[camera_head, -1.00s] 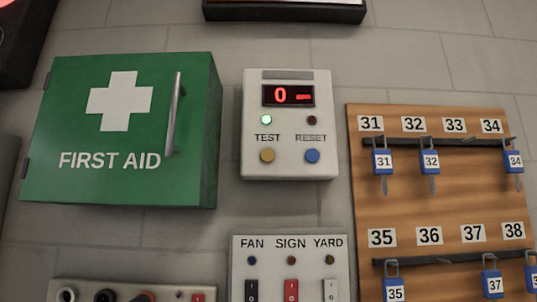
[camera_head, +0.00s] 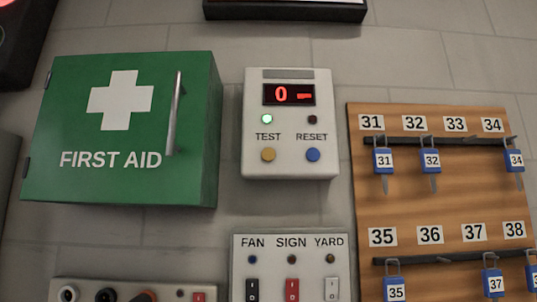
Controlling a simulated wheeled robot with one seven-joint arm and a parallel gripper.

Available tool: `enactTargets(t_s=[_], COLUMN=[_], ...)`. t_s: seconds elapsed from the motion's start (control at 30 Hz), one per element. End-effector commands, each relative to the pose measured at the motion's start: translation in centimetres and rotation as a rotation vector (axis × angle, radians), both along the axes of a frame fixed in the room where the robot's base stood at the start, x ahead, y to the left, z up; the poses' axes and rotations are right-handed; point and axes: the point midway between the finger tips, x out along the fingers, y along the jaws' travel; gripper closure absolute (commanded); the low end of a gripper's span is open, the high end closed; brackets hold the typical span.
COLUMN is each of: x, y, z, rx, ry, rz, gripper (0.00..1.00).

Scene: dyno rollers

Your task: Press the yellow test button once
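The yellow test button (camera_head: 268,155) is a round button under the word TEST on a white wall box (camera_head: 290,175). A green light (camera_head: 267,118) above TEST is lit. The blue reset button (camera_head: 313,155) is to its right, under a dark light (camera_head: 312,119). The box's red display (camera_head: 289,94) shows a 0 and a small red mark. My gripper is not in view.
A green first aid cabinet (camera_head: 75,95) with a handle is left of the box. A wooden key board (camera_head: 440,203) with blue-tagged keys is at right. A switch panel (camera_head: 271,285) labelled FAN, SIGN, YARD is below. Another panel (camera_head: 125,284) is at lower left.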

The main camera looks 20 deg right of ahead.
Motion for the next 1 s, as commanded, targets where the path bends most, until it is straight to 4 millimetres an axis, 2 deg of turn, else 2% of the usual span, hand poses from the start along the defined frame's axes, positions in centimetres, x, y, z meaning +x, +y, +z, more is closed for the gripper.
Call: enactTargets(t_s=[0.03, 0.17, 1.0], x=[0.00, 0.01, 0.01], y=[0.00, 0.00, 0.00], z=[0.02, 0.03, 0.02], rx=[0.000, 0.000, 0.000], ry=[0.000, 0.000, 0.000], rz=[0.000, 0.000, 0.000], gripper=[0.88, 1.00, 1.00])
